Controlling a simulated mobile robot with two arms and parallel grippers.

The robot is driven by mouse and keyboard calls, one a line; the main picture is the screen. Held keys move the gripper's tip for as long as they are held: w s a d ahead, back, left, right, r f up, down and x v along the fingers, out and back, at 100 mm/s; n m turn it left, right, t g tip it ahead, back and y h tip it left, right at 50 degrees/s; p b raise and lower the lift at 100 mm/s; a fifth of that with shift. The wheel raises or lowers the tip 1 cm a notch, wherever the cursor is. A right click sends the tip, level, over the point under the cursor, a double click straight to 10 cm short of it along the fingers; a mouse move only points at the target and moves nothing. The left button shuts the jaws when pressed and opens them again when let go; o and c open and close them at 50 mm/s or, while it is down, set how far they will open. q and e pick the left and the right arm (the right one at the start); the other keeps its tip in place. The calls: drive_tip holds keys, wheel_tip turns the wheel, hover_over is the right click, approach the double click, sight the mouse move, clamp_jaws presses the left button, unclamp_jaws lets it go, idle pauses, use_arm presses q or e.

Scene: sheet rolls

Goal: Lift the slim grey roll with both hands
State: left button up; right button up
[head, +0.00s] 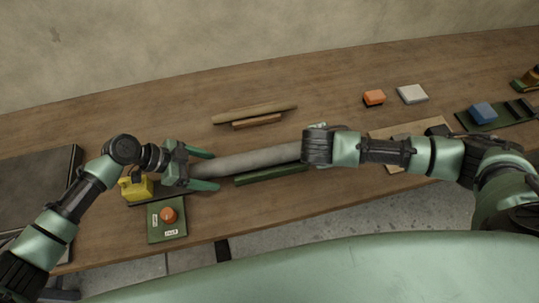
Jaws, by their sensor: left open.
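The slim grey roll (252,160) lies across the middle of the wooden table, slightly slanted. My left gripper (212,171) is open at the roll's left end. Its two green fingers reach along either side of that end, with gaps showing. My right gripper (316,127) is at the roll's right end, and my wrist hides that end and most of the fingers. Only a bit of green shows above the wrist, so I cannot tell whether it is open or shut.
Behind the roll lie a tan roll (255,112) and a brown strip (257,121). A dark green bar (271,174) lies just in front of it. A yellow object (136,188) and a green box with an orange button (168,215) sit near my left gripper. Orange (374,97) and white (412,94) blocks lie back right.

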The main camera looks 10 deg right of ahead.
sight(214, 162)
use_arm(q)
drive_tip(key=shift+d, duration=0.1)
use_arm(e)
drive_tip(key=shift+w+f, duration=0.1)
use_arm(q)
clamp_jaws()
use_arm(e)
clamp_jaws()
use_arm(q)
drive_tip(key=shift+w+r, duration=0.1)
drive_tip(key=shift+r, duration=0.05)
use_arm(e)
drive_tip(key=shift+r, duration=0.2)
